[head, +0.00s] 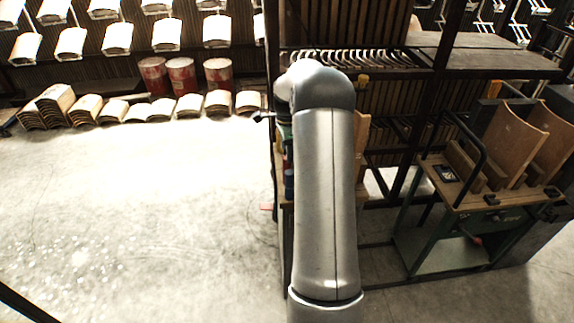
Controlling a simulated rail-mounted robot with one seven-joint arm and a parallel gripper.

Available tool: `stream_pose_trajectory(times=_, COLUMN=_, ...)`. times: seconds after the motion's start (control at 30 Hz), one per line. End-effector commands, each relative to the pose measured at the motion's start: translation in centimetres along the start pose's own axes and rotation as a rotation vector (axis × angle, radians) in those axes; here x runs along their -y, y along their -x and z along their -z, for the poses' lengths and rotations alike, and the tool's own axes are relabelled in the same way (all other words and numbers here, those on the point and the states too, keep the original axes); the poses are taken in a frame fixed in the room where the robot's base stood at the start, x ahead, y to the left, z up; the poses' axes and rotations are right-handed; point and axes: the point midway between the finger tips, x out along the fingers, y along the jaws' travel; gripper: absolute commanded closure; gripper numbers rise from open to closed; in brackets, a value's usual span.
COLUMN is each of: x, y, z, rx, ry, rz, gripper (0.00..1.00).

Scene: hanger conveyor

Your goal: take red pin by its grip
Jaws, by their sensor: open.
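I cannot make out the red pin for certain. A small red piece (267,206) shows low at the left of the bench behind my arm, and I cannot tell whether it is the pin. Another small red part (476,240) shows under the top of the right workbench. My grey arm reaches away from the camera and covers most of the middle bench.
The right workbench (460,192) has a wooden top, green legs and curved wooden panels (515,133). A dark rack (440,75) stands behind the arm. Red drums (181,76) and stacked curved panels (88,106) line the back left. The floor (130,210) at left is clear.

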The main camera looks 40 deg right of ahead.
Motion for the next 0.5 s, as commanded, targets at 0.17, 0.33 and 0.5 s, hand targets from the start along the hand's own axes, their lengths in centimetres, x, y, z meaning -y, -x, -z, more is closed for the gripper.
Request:
stream_pose_trajectory(times=0.17, x=-0.1, y=-2.0, z=0.0, rx=0.0, ry=0.001, rz=-0.004, gripper=0.48)
stream_pose_trajectory(times=0.33, x=-0.1, y=-4.6, z=0.0, rx=0.0, ry=0.001, rz=-0.004, gripper=0.48)
stream_pose_trajectory(times=0.5, x=0.0, y=-5.8, z=0.0, rx=0.0, ry=0.0, rz=0.0, gripper=0.48)
